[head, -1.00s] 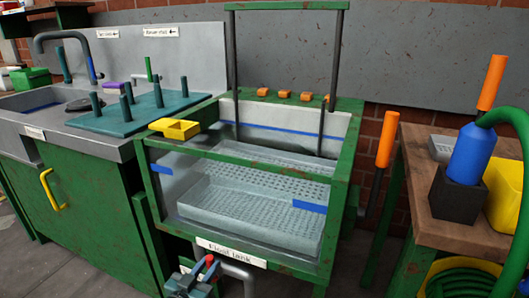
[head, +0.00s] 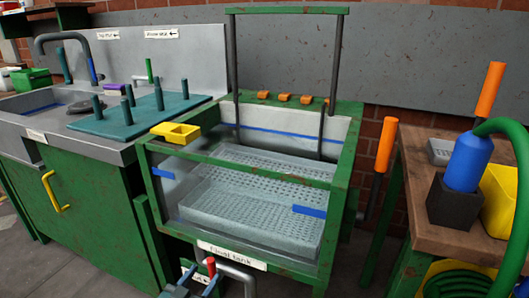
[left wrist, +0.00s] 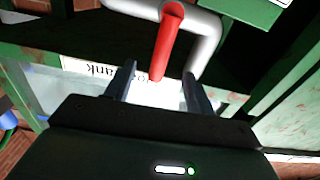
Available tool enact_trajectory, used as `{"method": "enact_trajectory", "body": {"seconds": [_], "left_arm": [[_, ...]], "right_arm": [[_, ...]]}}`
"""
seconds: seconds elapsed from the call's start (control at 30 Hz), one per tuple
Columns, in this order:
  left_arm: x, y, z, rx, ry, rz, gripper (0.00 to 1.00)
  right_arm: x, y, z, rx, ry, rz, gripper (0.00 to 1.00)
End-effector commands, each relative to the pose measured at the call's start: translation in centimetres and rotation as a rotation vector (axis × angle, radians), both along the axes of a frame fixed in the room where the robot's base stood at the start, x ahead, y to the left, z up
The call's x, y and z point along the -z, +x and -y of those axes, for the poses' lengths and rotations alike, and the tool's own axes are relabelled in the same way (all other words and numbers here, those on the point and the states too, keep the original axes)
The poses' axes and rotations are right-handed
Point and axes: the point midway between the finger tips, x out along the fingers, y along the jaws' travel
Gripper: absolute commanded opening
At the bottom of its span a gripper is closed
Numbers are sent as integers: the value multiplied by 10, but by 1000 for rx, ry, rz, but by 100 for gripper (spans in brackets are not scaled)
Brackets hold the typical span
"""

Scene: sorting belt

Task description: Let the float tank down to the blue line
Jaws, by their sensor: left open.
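The float tank (head: 345,185) has a green frame, clear front and label (head: 232,254). Perforated grey trays lie inside. A blue line (head: 285,134) runs along its back wall, and blue marks sit on the front at left (head: 162,173) and right (head: 309,211). I cannot tell the water level. A red lever (head: 211,266) stands on the grey drain pipe (head: 237,272) below the tank; the lever (left wrist: 168,40) also shows in the left wrist view. My left gripper (left wrist: 160,85) is open, its fingers either side of the lever's lower end in that picture. I cannot tell whether they touch. My right gripper is out of view.
A yellow tray (head: 175,133) sits on the tank's left corner. A sink counter (head: 125,152) with a teal peg board (head: 140,117) stands left. A wooden bench (head: 420,205) with a blue-bodied tool (head: 467,160) and green hose (head: 522,150) stands right.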

Motion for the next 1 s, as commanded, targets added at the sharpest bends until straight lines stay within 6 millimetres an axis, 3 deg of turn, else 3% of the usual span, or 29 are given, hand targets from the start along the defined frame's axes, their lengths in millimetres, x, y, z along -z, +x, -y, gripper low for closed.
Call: {"method": "enact_trajectory", "body": {"seconds": [0.43,0.8,0.9,1.0], "left_arm": [[-2,-41,-15,-1,-1,-1,55],[0,-46,-17,0,0,1,55],[-9,-45,-17,0,0,1,55],[-32,-45,-17,0,-1,2,55]], "right_arm": [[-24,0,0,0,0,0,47],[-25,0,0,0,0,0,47],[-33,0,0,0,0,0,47],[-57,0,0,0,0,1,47]]}}
